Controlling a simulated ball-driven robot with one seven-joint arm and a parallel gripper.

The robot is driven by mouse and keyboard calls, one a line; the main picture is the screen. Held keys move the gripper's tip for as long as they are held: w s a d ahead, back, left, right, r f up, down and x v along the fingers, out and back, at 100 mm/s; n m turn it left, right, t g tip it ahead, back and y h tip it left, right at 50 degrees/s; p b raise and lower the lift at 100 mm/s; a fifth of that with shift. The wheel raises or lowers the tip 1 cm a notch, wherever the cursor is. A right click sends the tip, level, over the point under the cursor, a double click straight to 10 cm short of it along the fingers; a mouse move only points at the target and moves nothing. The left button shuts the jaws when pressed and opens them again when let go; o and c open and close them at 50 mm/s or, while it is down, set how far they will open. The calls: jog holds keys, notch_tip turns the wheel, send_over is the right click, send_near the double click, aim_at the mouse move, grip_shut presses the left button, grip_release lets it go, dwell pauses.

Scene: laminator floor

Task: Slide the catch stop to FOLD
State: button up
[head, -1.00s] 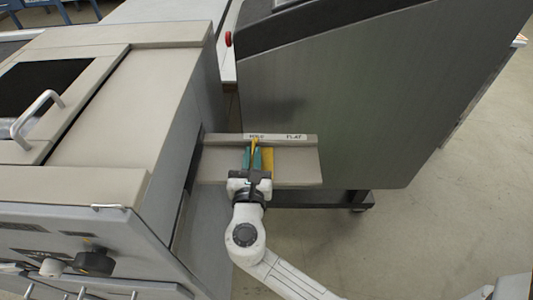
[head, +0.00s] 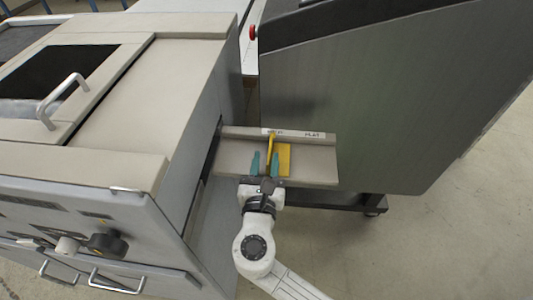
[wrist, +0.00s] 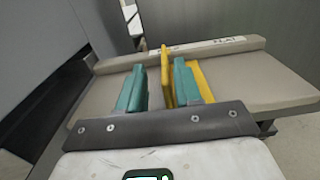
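The catch stop (head: 284,158) is a yellow plate with a thin upright fin, on a beige tray (head: 315,169) at the machine's side. Its fin also stands in the wrist view (wrist: 166,78). A white label strip (head: 295,133) on the tray's back rail reads FOLD at left, partly covered, and FLAT at right. The fin's top stands at the FOLD word. My gripper (head: 265,162) is open, its teal fingers apart on either side of the fin. In the wrist view (wrist: 160,85) the fin is nearer the right finger, with a clear gap to the left finger.
The beige machine body (head: 190,110) stands close on the left, with a handle (head: 60,100) and knobs (head: 107,244). A tall grey panel (head: 380,100) rises behind the tray. Open floor (head: 440,240) lies at the right front.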

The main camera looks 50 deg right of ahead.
jog(key=v, duration=0.7)
jog(key=shift+s+a+b, duration=0.15)
jog(key=shift+a+b, duration=0.1)
jog(key=shift+b, duration=0.15)
